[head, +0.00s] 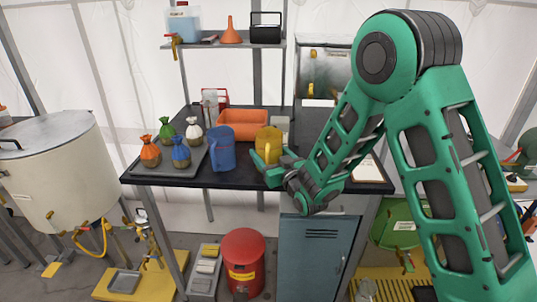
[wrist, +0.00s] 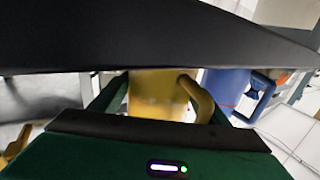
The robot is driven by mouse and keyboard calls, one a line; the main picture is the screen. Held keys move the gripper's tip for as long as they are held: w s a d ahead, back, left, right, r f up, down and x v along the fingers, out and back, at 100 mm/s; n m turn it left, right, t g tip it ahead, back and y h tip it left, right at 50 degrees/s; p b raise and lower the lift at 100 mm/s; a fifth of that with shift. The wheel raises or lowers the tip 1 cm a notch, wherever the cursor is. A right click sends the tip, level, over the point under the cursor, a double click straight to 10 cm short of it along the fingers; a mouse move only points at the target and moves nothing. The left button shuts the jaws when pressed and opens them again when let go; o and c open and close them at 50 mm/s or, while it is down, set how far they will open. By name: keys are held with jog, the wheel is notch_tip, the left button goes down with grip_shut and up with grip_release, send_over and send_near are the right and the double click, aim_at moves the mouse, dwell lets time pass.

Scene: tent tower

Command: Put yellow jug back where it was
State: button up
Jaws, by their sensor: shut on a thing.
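The yellow jug (head: 266,138) is at the front of the dark tabletop (head: 240,180), right of a blue jug (head: 222,152). My gripper (head: 272,168) reaches in from the right and is shut on the yellow jug. In the wrist view the yellow jug (wrist: 158,97) sits between the two green fingers of my gripper (wrist: 160,100), with its handle toward the right. The blue jug (wrist: 225,88) shows beyond it there. I cannot tell whether the yellow jug's base touches the tabletop.
A tray (head: 178,176) with several small tied sacks is at the table's left. An orange bin (head: 243,122) stands behind the jugs. A shelf (head: 215,44) is above the back. A clipboard (head: 366,171) lies at the right. A blue cabinet (head: 318,255) is below.

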jog(key=o, duration=1.6)
jog(key=shift+c, duration=0.2)
jog(key=v, duration=1.2)
jog(key=shift+d, duration=0.15)
